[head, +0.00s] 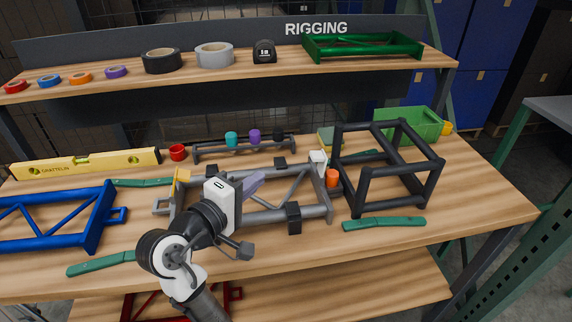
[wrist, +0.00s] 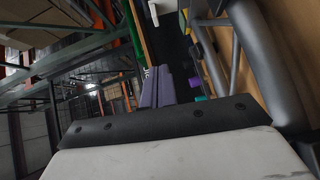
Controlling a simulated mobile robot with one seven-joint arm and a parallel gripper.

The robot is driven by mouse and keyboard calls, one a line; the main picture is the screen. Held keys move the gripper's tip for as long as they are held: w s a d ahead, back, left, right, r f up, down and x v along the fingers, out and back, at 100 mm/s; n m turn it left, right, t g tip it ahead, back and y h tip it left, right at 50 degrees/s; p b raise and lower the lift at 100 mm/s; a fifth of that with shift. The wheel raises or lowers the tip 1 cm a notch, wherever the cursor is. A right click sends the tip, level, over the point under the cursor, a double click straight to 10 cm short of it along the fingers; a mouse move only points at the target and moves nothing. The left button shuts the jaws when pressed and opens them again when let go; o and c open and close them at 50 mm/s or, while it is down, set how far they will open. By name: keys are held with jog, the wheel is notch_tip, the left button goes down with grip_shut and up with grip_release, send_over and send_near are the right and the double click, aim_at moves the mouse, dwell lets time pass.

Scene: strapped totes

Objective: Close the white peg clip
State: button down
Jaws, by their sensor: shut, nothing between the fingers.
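A grey tubular frame (head: 255,217) lies on the bench in front of me. The white peg clip (head: 318,157) sits at its far right corner, above an orange piece (head: 332,178). Whether the clip is open or closed is too small to tell. My gripper (head: 260,177) is over the frame, left of the white clip and apart from it, with its purple-grey fingers together and empty. The fingers (wrist: 156,86) also show in the wrist view. A white piece (wrist: 162,8) at the top edge there may be the clip.
A yellow clip (head: 182,176) and black blocks (head: 294,217) are on the grey frame. A black cube frame (head: 390,170) stands close on the right, a blue frame (head: 60,220) on the left. A rack with coloured pieces (head: 245,148) is behind. A shelf (head: 230,75) overhangs the back.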

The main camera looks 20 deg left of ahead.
jog(key=p, duration=0.1)
send_near(310, 153)
jog(key=w+a, duration=0.2)
jog(key=w, duration=0.2)
jog(key=shift+w+d+f+p, duration=0.2)
jog(key=shift+w+d, duration=0.25)
jog(key=shift+d, duration=0.3)
jog(key=shift+w+d+f+p, duration=0.2)
jog(key=shift+w+d, duration=0.25)
jog(key=shift+d, duration=0.3)
jog(key=shift+w+r+p, duration=0.1)
jog(key=shift+r+p, duration=0.05)
jog(key=shift+p, duration=0.15)
